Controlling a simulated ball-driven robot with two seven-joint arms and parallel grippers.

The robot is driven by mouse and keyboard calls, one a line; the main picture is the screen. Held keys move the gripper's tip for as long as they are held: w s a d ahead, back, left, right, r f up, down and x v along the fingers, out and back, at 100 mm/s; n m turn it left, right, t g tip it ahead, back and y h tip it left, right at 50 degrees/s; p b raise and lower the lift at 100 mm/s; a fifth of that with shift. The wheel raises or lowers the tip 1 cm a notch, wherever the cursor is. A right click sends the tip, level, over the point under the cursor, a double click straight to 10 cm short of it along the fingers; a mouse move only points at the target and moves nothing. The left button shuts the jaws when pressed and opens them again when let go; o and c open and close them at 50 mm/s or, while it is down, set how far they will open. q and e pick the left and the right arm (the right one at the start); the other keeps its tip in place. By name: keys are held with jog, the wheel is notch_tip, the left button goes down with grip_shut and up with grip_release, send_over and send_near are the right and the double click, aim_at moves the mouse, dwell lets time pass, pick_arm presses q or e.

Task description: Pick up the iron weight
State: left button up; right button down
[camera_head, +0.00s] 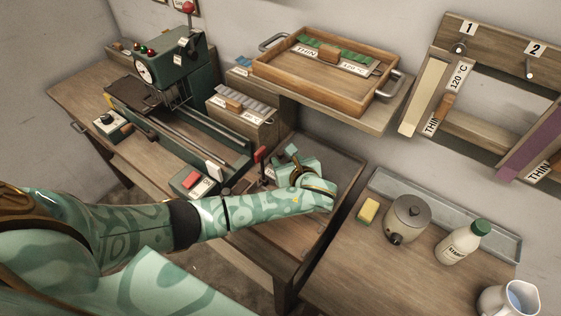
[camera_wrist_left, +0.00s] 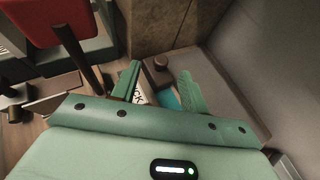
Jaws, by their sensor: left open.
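My left gripper (camera_head: 292,163) reaches over the dark tray area at the right end of the machine bench. In the left wrist view its two green fingers (camera_wrist_left: 160,82) are apart. Beyond and between them stands a small dark brown round piece (camera_wrist_left: 155,63), which may be the iron weight; I cannot tell for sure. A white lettered label and a teal patch show between the fingers, partly hidden by them. In the head view my gripper and forearm cover this spot, and I see no clear iron weight there. My right gripper is not in view.
A red-topped lever (camera_head: 260,154) stands close left of my gripper; its red head (camera_wrist_left: 55,22) fills the wrist view's upper left. A wooden tray (camera_head: 270,72) is on a shelf above. A metal pot (camera_head: 408,220), yellow block (camera_head: 368,211) and white bottle (camera_head: 459,243) stand right.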

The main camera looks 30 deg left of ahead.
aim_at(281, 154)
pick_arm(q)
jog(key=b+x, duration=0.2)
jog(key=x, duration=0.2)
jog(key=shift+w+f, duration=0.15)
jog(key=shift+f, duration=0.15)
jog(key=shift+w+a+f, duration=0.1)
jog(key=shift+w+a, duration=0.1)
jog(key=shift+c, duration=0.7)
grip_shut()
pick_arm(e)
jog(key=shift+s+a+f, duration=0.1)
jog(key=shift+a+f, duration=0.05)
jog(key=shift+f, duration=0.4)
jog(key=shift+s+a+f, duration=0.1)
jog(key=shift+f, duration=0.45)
pick_arm(q)
jog(key=shift+r, duration=0.25)
